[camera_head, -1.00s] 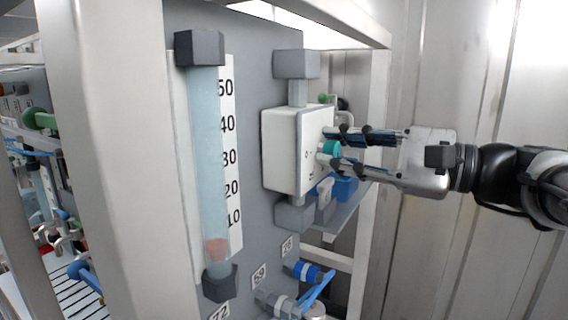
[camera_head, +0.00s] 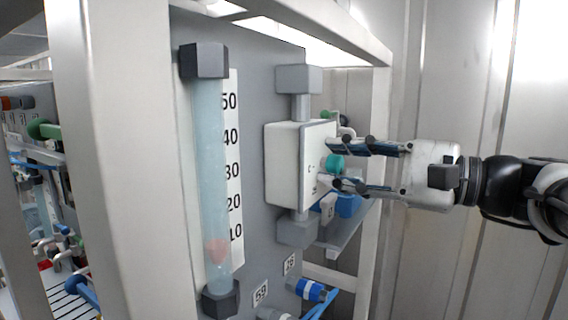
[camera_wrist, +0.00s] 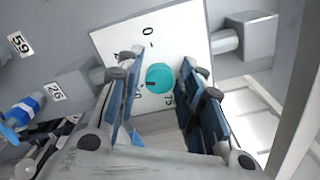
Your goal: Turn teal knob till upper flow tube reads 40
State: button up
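The teal knob (camera_head: 334,162) sits on the face of a white control box (camera_head: 284,165). In the wrist view the knob (camera_wrist: 160,78) shows a dark pointer mark, turned toward the left finger, with printed dial numbers around it. My gripper (camera_head: 335,164) is open, one finger above the knob and one below. In the wrist view, gaps show between the knob and both fingers. The upper flow tube (camera_head: 212,150) is a tall pale-blue tube with a 10 to 50 scale (camera_head: 233,185). Its reddish float (camera_head: 217,250) rests near the bottom, below the 10 mark.
A pale upright frame post (camera_head: 105,160) stands at the left, and another post (camera_head: 376,150) stands behind my gripper. Blue fittings (camera_head: 311,290) and number tags are below the box. A corrugated wall (camera_head: 450,270) lies behind my arm.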

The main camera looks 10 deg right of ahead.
jog(key=shift+o, duration=0.7)
jog(key=v, duration=1.2)
